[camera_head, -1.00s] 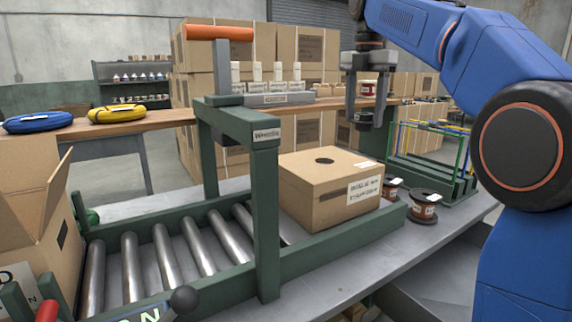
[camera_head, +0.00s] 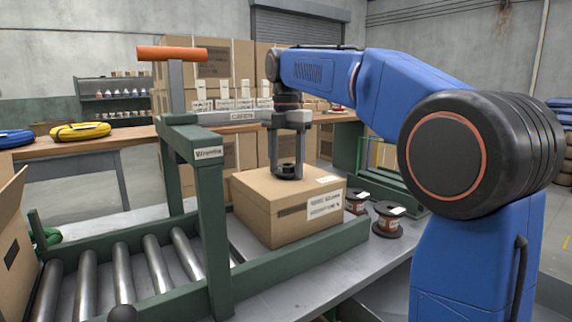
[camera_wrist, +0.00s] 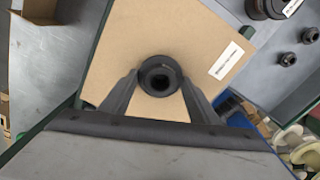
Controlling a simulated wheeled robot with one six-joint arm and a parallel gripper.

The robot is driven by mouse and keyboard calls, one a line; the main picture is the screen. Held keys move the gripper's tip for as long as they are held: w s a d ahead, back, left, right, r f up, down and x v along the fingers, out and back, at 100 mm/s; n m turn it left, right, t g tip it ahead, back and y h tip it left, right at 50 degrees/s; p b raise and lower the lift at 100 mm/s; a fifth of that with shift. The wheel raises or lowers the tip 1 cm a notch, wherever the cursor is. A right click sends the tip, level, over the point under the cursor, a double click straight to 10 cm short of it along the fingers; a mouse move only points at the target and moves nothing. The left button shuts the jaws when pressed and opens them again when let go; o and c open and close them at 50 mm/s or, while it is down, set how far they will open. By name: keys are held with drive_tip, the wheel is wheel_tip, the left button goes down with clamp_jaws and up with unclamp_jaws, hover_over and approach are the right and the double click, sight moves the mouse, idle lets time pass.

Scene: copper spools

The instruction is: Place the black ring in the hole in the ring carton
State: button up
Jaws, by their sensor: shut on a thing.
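The ring carton (camera_head: 262,215) is a closed brown cardboard box with a white label, sitting on the bench by the roller track. My gripper (camera_head: 287,168) points straight down over its top. In the wrist view my gripper (camera_wrist: 160,78) is shut on the black ring (camera_wrist: 160,61), one finger on each side. The ring is held flat, over the carton top (camera_wrist: 120,50). The carton's hole is hidden behind the ring and fingers. I cannot tell whether the ring is just above the top or touching it.
A green frame with an orange handle (camera_head: 172,53) stands left of the carton, over steel rollers (camera_head: 160,262). Copper spools (camera_head: 388,222) stand to the carton's right. A green rail (camera_head: 310,245) runs along its front. An open carton (camera_head: 10,230) is at far left.

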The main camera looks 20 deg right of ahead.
sight(286, 165)
drive_tip(key=shift+f, duration=0.1)
drive_tip(key=o, duration=1)
wheel_tip(286, 165, up, 12)
drive_tip(key=shift+r, duration=0.15)
idle(0.3)
